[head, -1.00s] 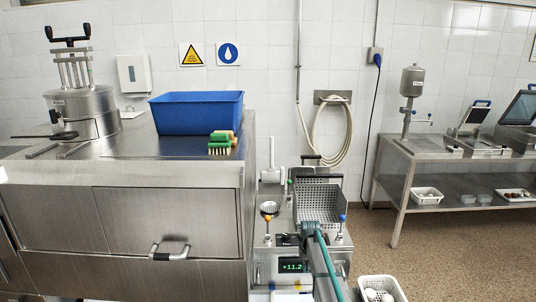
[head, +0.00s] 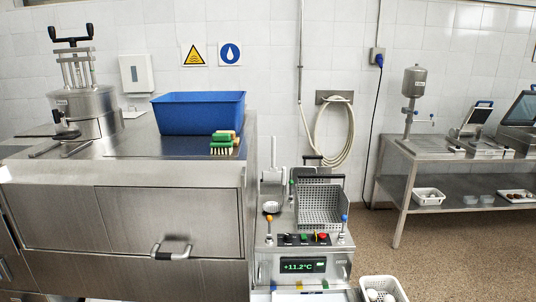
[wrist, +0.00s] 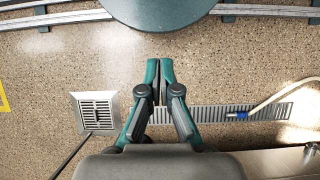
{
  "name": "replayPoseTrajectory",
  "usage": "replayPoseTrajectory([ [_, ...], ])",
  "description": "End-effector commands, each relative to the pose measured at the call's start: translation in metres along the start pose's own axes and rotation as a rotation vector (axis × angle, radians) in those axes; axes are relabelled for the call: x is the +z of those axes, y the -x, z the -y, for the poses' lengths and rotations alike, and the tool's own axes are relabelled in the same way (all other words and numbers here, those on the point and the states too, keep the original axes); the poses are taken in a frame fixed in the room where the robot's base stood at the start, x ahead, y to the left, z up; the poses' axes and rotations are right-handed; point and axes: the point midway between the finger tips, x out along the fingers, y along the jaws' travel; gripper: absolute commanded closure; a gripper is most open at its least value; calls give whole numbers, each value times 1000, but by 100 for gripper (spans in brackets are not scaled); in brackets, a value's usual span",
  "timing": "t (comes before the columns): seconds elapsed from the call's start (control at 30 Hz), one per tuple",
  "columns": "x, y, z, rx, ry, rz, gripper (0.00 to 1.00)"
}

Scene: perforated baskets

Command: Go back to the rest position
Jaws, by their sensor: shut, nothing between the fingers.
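My gripper (wrist: 160,98) shows in the wrist view, with its two green-tipped fingers together and nothing between them. It hangs over the speckled floor, below my round base at the top of the picture. My gripper and arm are not in the head view now. In the head view a perforated metal basket (head: 320,203) sits on the steel machine with a display (head: 304,266) that reads +11.2°C.
A steel counter (head: 200,146) with a blue bin (head: 200,113) and brushes (head: 222,143) stands left. In the wrist view, a floor drain (wrist: 97,111) and long grate (wrist: 235,113) lie in the floor.

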Motion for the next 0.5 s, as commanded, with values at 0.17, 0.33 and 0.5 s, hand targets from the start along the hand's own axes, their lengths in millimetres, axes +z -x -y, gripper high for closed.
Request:
replayPoseTrajectory([
  [0.17,60,-29,0,0,0,88,100],
  [0.33,73,-42,0,0,0,121,100],
  [0.5,73,-42,0,0,0,121,100],
])
